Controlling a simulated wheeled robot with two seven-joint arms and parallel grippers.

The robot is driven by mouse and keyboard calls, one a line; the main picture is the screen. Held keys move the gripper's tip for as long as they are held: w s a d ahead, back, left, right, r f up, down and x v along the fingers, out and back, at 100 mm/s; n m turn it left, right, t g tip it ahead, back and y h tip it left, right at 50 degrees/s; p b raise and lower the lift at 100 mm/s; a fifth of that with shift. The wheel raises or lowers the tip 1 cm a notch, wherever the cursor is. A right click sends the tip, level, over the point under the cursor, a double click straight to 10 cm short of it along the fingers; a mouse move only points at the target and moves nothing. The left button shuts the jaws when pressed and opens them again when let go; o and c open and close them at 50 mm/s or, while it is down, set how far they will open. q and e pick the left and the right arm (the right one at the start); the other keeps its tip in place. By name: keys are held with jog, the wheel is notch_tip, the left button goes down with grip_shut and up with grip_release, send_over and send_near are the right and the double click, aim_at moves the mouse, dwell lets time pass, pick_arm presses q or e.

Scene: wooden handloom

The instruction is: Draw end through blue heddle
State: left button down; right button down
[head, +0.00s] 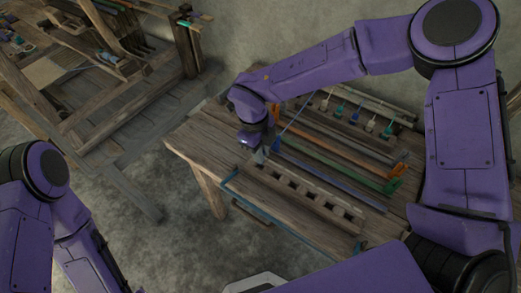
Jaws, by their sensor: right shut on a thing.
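My right gripper (261,155) is low over the left part of the wooden table (205,140), at the left end of a row of long bars. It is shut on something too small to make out. A thin blue rod (291,120) slants up and right from near the fingers; I cannot tell whether it is held. A long blue bar (335,183) lies to the right of the gripper. I cannot tell which thing is the blue heddle, and no thread end is clear. My left gripper is out of view; only its arm shows at left.
A pale wooden rack with square openings (302,192) lies along the table's front. Behind the blue bar are a green bar (350,168) and an orange bar (372,145). Several small coloured pieces stand at the back. The wooden loom frame (95,115) stands at upper left.

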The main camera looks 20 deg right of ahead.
jog(key=shift+f+b, duration=0.85)
jog(key=shift+f, duration=1)
jog(key=c, duration=1)
grip_release()
notch_tip(320, 180, up, 10)
jog(key=w, duration=0.1)
jog(key=shift+a+r+b, duration=0.25)
jog(key=shift+a+b, duration=0.15)
jog(key=shift+a, duration=0.05)
